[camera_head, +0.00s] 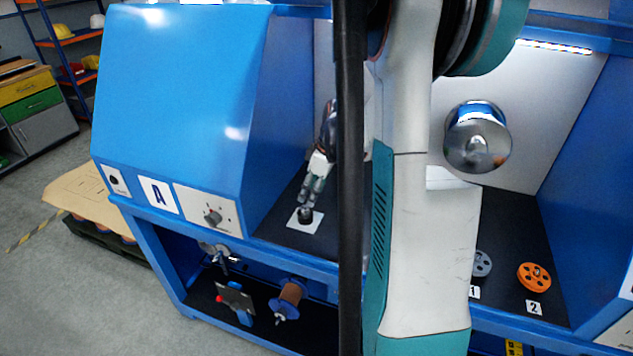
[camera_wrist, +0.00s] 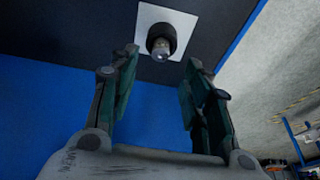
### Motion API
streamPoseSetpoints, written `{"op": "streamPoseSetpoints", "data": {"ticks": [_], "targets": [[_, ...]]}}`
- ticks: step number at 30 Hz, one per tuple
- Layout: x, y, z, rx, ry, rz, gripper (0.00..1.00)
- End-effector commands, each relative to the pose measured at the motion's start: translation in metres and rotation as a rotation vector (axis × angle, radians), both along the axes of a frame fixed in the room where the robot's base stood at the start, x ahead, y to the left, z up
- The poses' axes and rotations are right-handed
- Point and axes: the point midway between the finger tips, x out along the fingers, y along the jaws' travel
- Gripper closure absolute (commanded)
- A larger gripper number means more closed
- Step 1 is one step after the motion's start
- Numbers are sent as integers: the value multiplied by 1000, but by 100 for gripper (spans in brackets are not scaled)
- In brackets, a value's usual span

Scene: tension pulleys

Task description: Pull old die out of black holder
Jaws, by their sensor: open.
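The black holder (camera_wrist: 153,36) stands on a white square plate (camera_wrist: 177,17) on the dark work surface. In the wrist view the die (camera_wrist: 160,52) shows as a small pale, shiny piece in the middle of the holder. In the head view the holder (camera_head: 305,214) is a small dark shape inside the left part of the blue machine. My gripper (camera_wrist: 158,72) is open and empty, with its two green fingers apart on either side of the holder as the wrist view shows it. In the head view my gripper (camera_head: 306,198) is just above the holder. Contact cannot be told.
A blue hood (camera_head: 180,100) with a panel marked A stands left of the holder. A grey pulley (camera_head: 481,263) and an orange pulley (camera_head: 534,277) lie on the right surface by labels 1 and 2. A spool (camera_head: 288,297) sits on the lower shelf. My arm hides the middle.

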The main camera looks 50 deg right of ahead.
Motion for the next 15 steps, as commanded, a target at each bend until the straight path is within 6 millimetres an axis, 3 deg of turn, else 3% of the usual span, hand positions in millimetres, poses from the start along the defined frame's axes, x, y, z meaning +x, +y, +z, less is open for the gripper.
{"op": "streamPoseSetpoints", "data": {"ticks": [6, 15], "targets": [[11, 5, -37, 0, 0, 1, 56], [17, 7, -60, -1, 1, 1, 56]]}}
